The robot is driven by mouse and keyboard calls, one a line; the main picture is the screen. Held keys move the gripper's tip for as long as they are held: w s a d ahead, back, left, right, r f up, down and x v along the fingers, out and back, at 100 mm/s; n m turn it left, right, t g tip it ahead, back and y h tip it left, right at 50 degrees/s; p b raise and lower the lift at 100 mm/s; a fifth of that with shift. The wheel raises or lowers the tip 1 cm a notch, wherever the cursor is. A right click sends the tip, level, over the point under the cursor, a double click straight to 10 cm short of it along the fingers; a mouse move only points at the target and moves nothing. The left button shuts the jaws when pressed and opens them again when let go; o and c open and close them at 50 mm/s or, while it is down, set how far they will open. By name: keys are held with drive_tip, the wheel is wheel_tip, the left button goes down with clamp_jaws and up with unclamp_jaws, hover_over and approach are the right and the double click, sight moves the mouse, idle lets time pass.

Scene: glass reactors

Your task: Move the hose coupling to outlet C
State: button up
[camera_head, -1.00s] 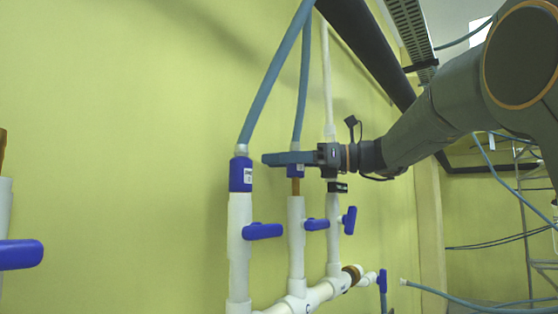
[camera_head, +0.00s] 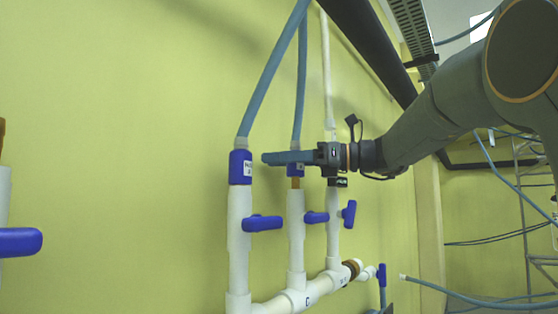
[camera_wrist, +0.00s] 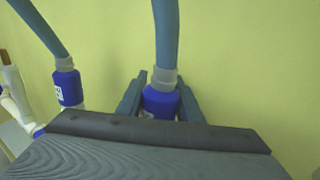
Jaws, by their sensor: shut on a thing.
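The hose coupling (camera_head: 295,170) is a blue collar on the end of a blue-grey hose (camera_head: 302,90). My gripper (camera_head: 290,158) is shut on it, seen from the side. In the wrist view the blue coupling (camera_wrist: 160,101) sits upright between the two fingers, with the hose rising from its pale top. The coupling is directly above the middle white pipe (camera_head: 296,235), with brass showing between them. A letter that looks like C is on the manifold below this pipe. Whether coupling and brass touch is unclear.
A similar blue coupling (camera_head: 240,167) with its hose sits on the left pipe, close to my fingertips; it also shows in the wrist view (camera_wrist: 68,87). A third pipe (camera_head: 333,230) stands behind to the right. Blue valve handles (camera_head: 262,223) stick out below. The yellow wall is close behind.

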drive_tip(key=shift+f+b, duration=0.35)
drive_tip(key=shift+f, duration=1)
idle(0.5)
drive_tip(key=o, duration=1.2)
drive_tip(key=shift+s, duration=0.1)
drive_tip(key=b+v, duration=0.2)
drive_tip(key=v, duration=0.5)
drive_tip(key=shift+s+d, duration=0.1)
drive_tip(key=shift+d, duration=0.3)
drive_tip(key=shift+r, duration=0.1)
